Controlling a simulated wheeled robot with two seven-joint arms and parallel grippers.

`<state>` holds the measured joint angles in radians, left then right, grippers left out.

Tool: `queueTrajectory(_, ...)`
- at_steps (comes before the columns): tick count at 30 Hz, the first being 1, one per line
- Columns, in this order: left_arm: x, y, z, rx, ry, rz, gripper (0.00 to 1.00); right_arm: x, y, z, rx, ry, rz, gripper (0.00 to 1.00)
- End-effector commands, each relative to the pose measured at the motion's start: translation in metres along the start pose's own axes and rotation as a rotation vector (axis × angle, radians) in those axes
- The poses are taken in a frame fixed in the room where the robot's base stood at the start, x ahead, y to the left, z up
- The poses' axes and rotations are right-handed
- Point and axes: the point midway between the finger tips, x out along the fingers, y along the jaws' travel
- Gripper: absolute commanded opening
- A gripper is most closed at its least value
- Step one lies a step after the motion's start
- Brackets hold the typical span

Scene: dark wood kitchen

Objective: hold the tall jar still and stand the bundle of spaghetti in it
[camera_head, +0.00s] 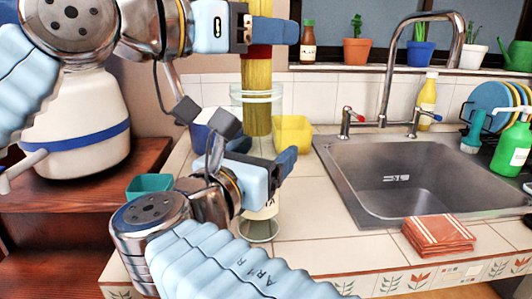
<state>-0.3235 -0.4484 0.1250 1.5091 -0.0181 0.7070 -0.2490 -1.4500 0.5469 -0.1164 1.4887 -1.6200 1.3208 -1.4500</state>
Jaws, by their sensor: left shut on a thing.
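The bundle of spaghetti (257,115) is upright, with a red band (257,52) around it. My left gripper (268,33) is shut on it near the band. Its lower end shows below the rim of the tall clear glass jar (262,230), within the jar's upper part, clear of the base. The jar stands upright on the tiled counter, with a pale label low on its side. My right gripper (272,165) is at the jar's middle, one blue finger lying across its near side. The far finger is mostly hidden, but the gripper looks closed around the jar.
A yellow container (293,134) stands close behind the jar at right. A teal container (149,186) is at left. The sink (400,180) and a folded striped cloth (438,235) lie to the right.

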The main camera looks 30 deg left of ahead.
Motion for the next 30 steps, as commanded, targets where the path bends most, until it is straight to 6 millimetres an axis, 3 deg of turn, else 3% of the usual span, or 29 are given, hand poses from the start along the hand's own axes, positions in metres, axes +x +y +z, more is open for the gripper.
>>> queueTrajectory(30,0.002,0.000,0.040,0.001,0.002,-0.001,0.05,0.000,0.000,0.000,-0.001,0.001,0.000,0.41)
